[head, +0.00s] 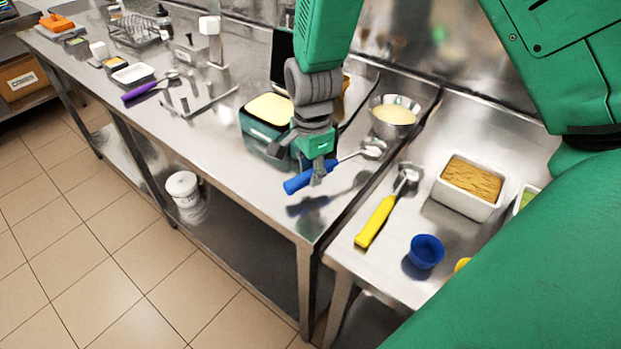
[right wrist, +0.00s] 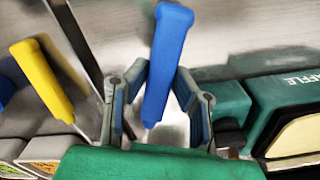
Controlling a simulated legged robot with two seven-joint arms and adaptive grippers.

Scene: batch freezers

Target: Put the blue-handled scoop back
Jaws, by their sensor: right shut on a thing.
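The blue-handled scoop (head: 297,183) is held in my right gripper (head: 317,170), above the steel table near its front right corner. Its handle points to the front left and its metal bowl (head: 373,149) to the back right. A reflection or shadow shows on the steel below it. In the right wrist view, the blue handle (right wrist: 168,48) rises between the two fingers of the right gripper (right wrist: 158,115); the scoop's bowl is hidden there. My left gripper is not in view.
A yellow-handled scoop (head: 376,220), a blue cup (head: 426,251) and a white tub of brown food (head: 467,188) stand on the right table. A purple-handled scoop (head: 140,91) lies farther left.

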